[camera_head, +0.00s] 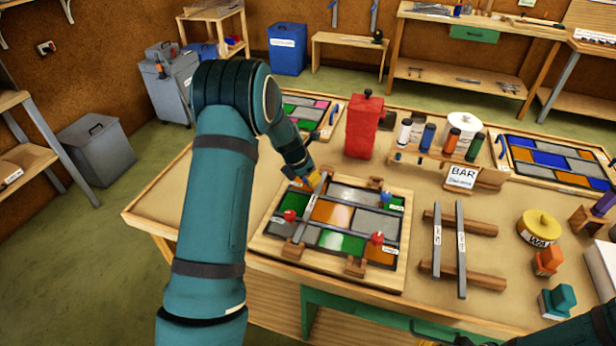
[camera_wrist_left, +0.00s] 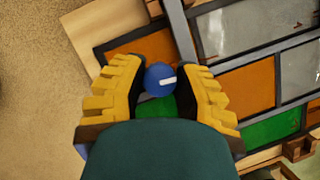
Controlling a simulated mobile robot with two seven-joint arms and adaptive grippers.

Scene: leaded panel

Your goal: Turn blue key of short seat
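The leaded panel (camera_head: 335,213), with orange, green, grey and clear panes, lies in a wooden frame on the bench. My left gripper (camera_head: 313,181) is over its far left corner. In the left wrist view, the round blue key (camera_wrist_left: 160,78) with a white mark sits between the yellow fingertips (camera_wrist_left: 162,80). It nearly fills the gap; I cannot tell whether the fingers press on it. The gripper hides this key in the head view. Another blue knob (camera_head: 386,197) stands at the panel's right side. Red knobs stand at the left (camera_head: 290,215) and right front (camera_head: 377,238). My right gripper is not visible.
Two grey bars (camera_head: 437,240) lie on wooden rests right of the panel. A red canister (camera_head: 363,127) and a rack of bottles (camera_head: 435,158) stand behind. A yellow-lidded tin (camera_head: 538,228) is at the right. Bare bench lies left of the panel.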

